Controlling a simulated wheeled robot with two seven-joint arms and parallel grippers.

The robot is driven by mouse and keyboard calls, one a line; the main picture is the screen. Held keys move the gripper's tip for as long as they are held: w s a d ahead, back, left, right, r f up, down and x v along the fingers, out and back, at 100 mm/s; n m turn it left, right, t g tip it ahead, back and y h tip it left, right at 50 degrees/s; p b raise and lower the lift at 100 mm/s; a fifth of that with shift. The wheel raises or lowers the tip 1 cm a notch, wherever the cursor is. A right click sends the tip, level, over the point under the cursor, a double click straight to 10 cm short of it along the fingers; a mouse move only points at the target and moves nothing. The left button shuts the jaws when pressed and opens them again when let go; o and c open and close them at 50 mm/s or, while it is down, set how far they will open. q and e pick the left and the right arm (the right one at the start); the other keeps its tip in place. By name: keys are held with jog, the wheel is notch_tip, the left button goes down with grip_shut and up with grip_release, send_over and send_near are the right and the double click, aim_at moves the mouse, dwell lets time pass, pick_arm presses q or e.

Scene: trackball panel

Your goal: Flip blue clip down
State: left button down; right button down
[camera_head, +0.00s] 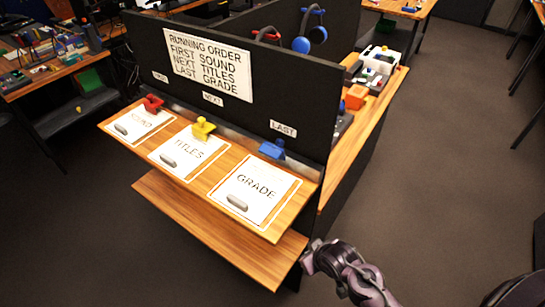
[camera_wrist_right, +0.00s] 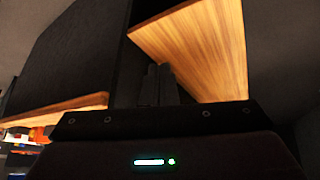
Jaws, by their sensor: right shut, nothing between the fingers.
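The blue clip (camera_head: 272,150) sits at the top edge of the white GRADE card (camera_head: 255,190), below the LAST label, at the right end of the upper wooden shelf. It appears raised against the dark panel; its exact tilt is too small to tell. My right arm comes in low at the right in the head view, near the lower shelf's right end, well below the clip. My right gripper (camera_wrist_right: 158,84) shows in the right wrist view, fingers together and empty, with wooden undersides beyond. The clip is not in that view. My left gripper is not in view.
A yellow clip (camera_head: 203,129) and a red clip (camera_head: 153,103) sit at the TITLES and SOUND cards. The lower shelf (camera_head: 215,228) juts out below. The dark panel (camera_head: 300,100) rises behind the cards. The floor right of the desk is open.

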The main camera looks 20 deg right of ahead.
jog(key=w+r+n+t+y, duration=0.2)
jog(key=r, duration=0.9)
jog(key=w+a+r+n+t+y, duration=0.1)
jog(key=w+r+n+t+y, duration=0.1)
jog(key=r, duration=0.9)
jog(key=w+r+n+t+y, duration=0.2)
jog(key=w+r+n+y, duration=0.1)
jog(key=r, duration=0.8)
jog(key=shift+w+a+t+y+p, duration=0.35)
jog(key=shift+t+y+p, duration=0.1)
jog(key=shift+y, duration=0.15)
jog(key=p, duration=0.3)
send_over(275, 150)
jog(key=s+a, duration=0.2)
jog(key=s, duration=0.1)
notch_tip(275, 150, down, 2)
jog(key=f, duration=0.1)
jog(key=f+p, duration=0.1)
jog(key=f, duration=0.2)
jog(key=shift+w+d, duration=0.35)
jog(key=shift+f, duration=0.15)
